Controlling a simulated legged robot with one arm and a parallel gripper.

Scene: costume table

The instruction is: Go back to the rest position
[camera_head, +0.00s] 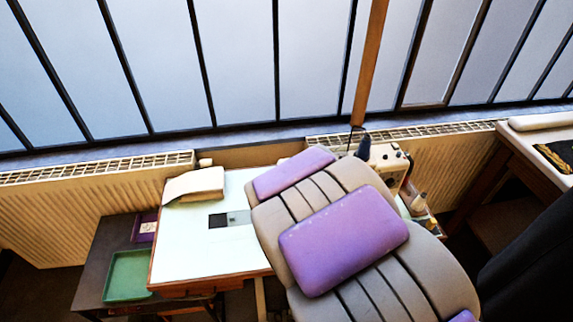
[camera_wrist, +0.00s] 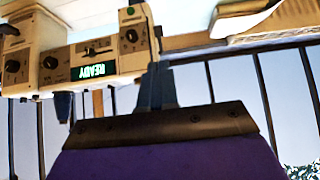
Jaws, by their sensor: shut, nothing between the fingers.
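My gripper (camera_wrist: 157,84) shows in the wrist view as two blue-grey fingers close together beyond a dark bar. It is shut and empty. In the head view its dark tip (camera_head: 364,146) shows just past the far end of my grey and purple arm, beside a cream machine (camera_head: 388,160). The machine's dials and green-lit READY display also show in the wrist view (camera_wrist: 95,62), upside down. From these views I cannot tell whether the fingers touch the machine. My arm stretches over the right side of the white table (camera_head: 190,248) and hides part of it.
A cream folded item (camera_head: 195,186) lies at the table's back left. A green tray (camera_head: 128,275) and a purple tray (camera_head: 146,229) sit on a dark side table (camera_head: 95,262). Radiators (camera_head: 70,205) and windows stand behind. Small bottles (camera_head: 418,203) stand near the machine. Another table (camera_head: 530,150) is at right.

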